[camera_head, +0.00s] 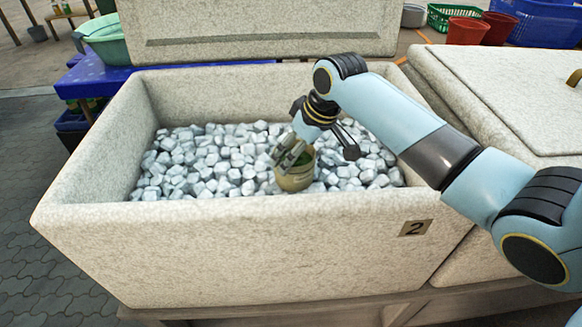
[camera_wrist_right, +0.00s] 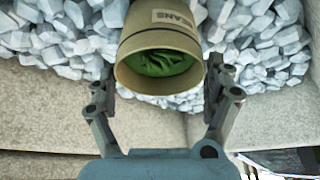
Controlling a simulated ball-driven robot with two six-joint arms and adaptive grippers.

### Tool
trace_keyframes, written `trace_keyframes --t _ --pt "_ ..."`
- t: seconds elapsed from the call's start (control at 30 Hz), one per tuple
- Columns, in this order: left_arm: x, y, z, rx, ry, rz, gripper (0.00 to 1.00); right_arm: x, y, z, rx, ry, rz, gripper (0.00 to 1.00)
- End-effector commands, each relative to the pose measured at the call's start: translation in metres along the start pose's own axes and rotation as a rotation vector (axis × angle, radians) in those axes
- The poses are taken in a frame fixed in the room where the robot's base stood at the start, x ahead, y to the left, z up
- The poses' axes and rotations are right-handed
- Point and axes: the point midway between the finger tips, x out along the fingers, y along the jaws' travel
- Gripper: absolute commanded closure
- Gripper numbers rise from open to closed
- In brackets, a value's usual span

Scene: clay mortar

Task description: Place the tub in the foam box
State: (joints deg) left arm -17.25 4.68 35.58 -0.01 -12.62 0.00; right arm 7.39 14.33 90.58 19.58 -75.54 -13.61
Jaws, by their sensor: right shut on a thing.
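In the right wrist view the tub (camera_wrist_right: 127,78) shows a label reading "BEANS" and green beans inside. My right gripper (camera_head: 287,157) reaches down into the box and is shut on the tub, with a finger on each side in the wrist view (camera_wrist_right: 158,90). The tub is at the level of the ice; I cannot tell whether it rests on it. The foam box is speckled off-white, open, and marked "2". My left gripper is not in view.
Grey-white ice chunks (camera_head: 215,165) cover the box floor. The raised lid (camera_head: 260,30) stands behind it. A closed foam box (camera_head: 510,100) is at right. Red buckets (camera_head: 467,30), a green basket (camera_head: 440,14) and blue crates stand at the back right.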

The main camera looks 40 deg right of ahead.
Motion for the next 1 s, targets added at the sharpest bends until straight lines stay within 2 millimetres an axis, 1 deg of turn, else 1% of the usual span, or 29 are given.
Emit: trace_keyframes --t 0.03,0.13,0.17,0.33,0.43,0.5,0.77,0.8,0.87,0.9,1.0 --pt "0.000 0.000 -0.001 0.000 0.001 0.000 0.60 0.004 -0.006 -0.002 0.001 0.003 -0.002 0.72" --pt "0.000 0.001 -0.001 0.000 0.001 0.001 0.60 0.008 -0.011 -0.002 -0.001 0.003 0.001 0.72" --pt "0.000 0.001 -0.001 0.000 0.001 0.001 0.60 0.009 -0.011 -0.001 0.000 0.002 0.001 0.72" --pt "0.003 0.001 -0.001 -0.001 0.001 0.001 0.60 0.033 -0.012 0.009 0.000 -0.001 0.000 0.72" --pt "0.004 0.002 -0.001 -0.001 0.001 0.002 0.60 0.043 -0.012 0.013 0.000 0.001 0.001 0.72" --pt "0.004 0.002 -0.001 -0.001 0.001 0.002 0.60 0.045 -0.012 0.014 -0.001 0.001 0.001 0.72" --pt "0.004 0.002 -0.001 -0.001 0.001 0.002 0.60 0.046 -0.011 0.015 -0.001 0.001 0.001 0.72" --pt "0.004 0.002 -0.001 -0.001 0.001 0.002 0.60 0.046 -0.012 0.015 -0.001 -0.001 0.001 0.09" --pt "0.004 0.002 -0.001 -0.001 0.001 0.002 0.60 0.046 -0.012 0.015 -0.001 -0.001 0.001 0.02" --pt "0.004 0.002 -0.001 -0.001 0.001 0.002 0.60 0.046 -0.012 0.015 -0.001 -0.001 0.001 0.00" --pt "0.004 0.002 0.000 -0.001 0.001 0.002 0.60 0.046 -0.011 0.015 -0.001 -0.001 0.001 0.00"
